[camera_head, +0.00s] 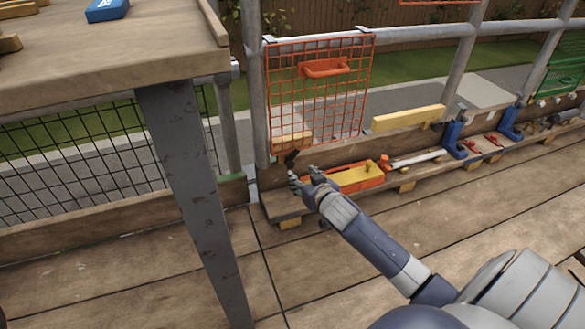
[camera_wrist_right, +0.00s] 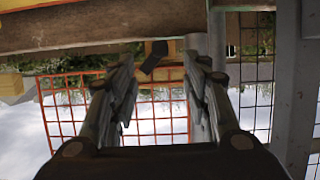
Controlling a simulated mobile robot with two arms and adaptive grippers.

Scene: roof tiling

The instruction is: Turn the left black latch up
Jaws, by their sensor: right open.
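The black latch (camera_head: 291,156) sits at the lower left corner of the orange mesh panel (camera_head: 320,70), close to the metal post. In the right wrist view the latch (camera_wrist_right: 154,56) is a dark, tilted piece between and beyond the fingers. My right gripper (camera_head: 305,178) is just in front of and below the latch, with its fingers apart. Nothing is held between the fingers in the wrist view, and contact with the latch cannot be made out. My left gripper is not in view.
A wooden table (camera_head: 115,65) with a dark metal leg (camera_head: 195,190) stands at the left. A low plank shelf right of my gripper holds an orange toolbox (camera_head: 358,177) and blue tools (camera_head: 453,140). The plank floor (camera_head: 400,240) in front is mostly clear.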

